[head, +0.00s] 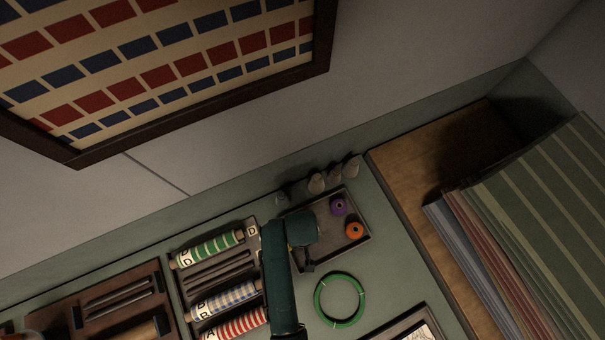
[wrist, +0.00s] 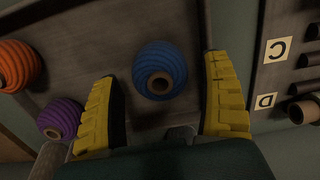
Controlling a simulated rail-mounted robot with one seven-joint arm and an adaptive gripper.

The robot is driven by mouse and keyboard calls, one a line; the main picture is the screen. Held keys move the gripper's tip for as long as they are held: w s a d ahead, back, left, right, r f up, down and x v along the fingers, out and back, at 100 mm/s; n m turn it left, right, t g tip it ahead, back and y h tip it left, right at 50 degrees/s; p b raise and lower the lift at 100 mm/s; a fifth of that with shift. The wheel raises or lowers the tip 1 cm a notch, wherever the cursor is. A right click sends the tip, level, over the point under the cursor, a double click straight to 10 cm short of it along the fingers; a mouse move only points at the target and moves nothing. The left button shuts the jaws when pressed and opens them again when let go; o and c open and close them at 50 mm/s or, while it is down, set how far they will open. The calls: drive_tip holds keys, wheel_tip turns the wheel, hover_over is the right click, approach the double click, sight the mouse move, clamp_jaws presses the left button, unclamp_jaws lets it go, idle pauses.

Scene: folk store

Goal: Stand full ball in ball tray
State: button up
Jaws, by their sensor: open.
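The ball tray (head: 366,258) is a shallow dark tray on the green counter. A purple ball (head: 338,206) and an orange ball (head: 354,230) sit in its right part. The wrist view shows a ribbed blue ball (wrist: 160,70) with a round hole facing the camera, between my fingers. The purple ball (wrist: 59,118) and orange ball (wrist: 18,66) are to its left there. My gripper (wrist: 158,82) is open, its yellow fingers on either side of the blue ball with gaps. In the head view my arm hides the blue ball. I cannot tell which ball is full.
A rack of striped and checked rolls (head: 222,297) with letter labels stands left of the tray. A green ring (head: 340,323) lies in front of the tray. Several small pale objects (head: 317,183) stand behind it. Folded striped cloths (head: 530,220) are at the right.

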wheel_tip(320, 180, up, 11)
drive_tip(key=p, duration=0.2)
drive_tip(key=w+d+r+m+t, duration=0.1)
drive_tip(key=w+r+t, duration=0.4)
drive_tip(key=w+r, duration=0.45)
drive_tip(key=w+d+r+m+t, duration=0.15)
drive_tip(key=w+r+t, duration=0.4)
drive_tip(key=r, duration=0.65)
wheel_tip(320, 180, up, 17)
drive_tip(key=w+d+m+t, duration=0.2)
drive_tip(key=t, duration=0.4)
drive_tip(key=s+d+r+t, duration=0.1)
drive_tip(key=s+r+t, duration=0.1)
drive_tip(key=r, duration=0.6)
drive_tip(key=s+d+r+m+t, duration=0.1)
drive_tip(key=s+r+t, duration=0.2)
drive_tip(key=r, duration=0.6)
drive_tip(key=shift+s+d+t, duration=0.3)
drive_tip(key=shift+s+t, duration=0.05)
drive_tip(key=shift+s, duration=0.65)
drive_tip(key=shift+m, duration=0.25)
wheel_tip(320, 180, up, 16)
drive_tip(key=p, duration=1.5)
drive_tip(key=shift+f+h, duration=0.2)
drive_tip(key=shift+h, duration=0.2)
